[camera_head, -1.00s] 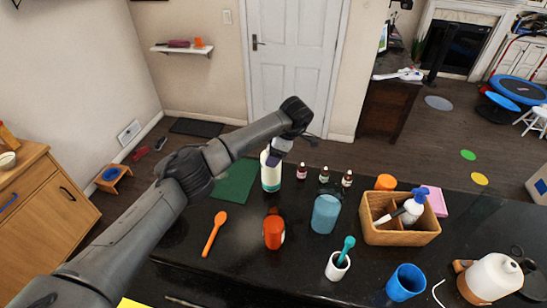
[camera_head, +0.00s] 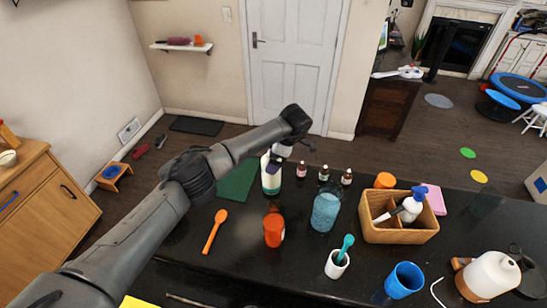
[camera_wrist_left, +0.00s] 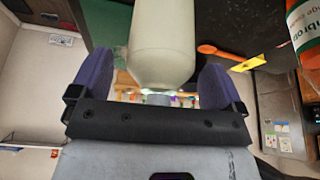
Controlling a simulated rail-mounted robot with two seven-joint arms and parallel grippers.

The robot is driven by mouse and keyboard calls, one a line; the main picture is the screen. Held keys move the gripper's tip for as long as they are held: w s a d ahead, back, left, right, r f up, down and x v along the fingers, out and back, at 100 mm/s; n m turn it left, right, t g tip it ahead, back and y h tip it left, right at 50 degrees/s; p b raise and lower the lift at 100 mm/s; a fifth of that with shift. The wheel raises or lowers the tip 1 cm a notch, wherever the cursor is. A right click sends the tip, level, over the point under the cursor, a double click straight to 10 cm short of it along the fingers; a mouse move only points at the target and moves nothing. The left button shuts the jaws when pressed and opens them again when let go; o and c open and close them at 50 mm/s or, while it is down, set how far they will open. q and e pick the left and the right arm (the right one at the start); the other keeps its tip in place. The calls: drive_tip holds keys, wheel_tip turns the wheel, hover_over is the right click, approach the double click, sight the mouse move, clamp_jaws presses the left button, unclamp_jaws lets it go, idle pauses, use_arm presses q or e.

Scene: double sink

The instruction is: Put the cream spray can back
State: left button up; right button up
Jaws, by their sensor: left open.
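A cream-white can (camera_head: 271,180) with a teal band near its base stands upright on the dark counter, at the right edge of a green mat (camera_head: 235,182). My left gripper (camera_head: 276,160) is at its upper part, which is partly hidden by the gripper. In the left wrist view the can's pale body (camera_wrist_left: 162,40) narrows to a neck and lies between the two dark fingers of my left gripper (camera_wrist_left: 157,70). The fingers are apart, with a gap on the left side and a very narrow one on the right. My right gripper is in no view.
Small dropper bottles (camera_head: 324,174) stand right of the can. In front are an orange jar (camera_head: 273,232), a blue glass (camera_head: 325,212) and an orange spoon (camera_head: 214,233). A wicker basket (camera_head: 400,232) holds a white pump bottle (camera_head: 413,203). The green mat looks bare.

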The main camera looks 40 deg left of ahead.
use_arm(q)
drive_tip(key=shift+r, duration=0.25)
drive_tip(key=shift+w+d+r, duration=0.1)
drive_tip(key=shift+d+r, duration=0.05)
drive_tip(key=shift+r, duration=0.1)
drive_tip(key=b+v, duration=0.2)
drive_tip(key=v, duration=0.9)
drive_tip(key=shift+r, duration=0.1)
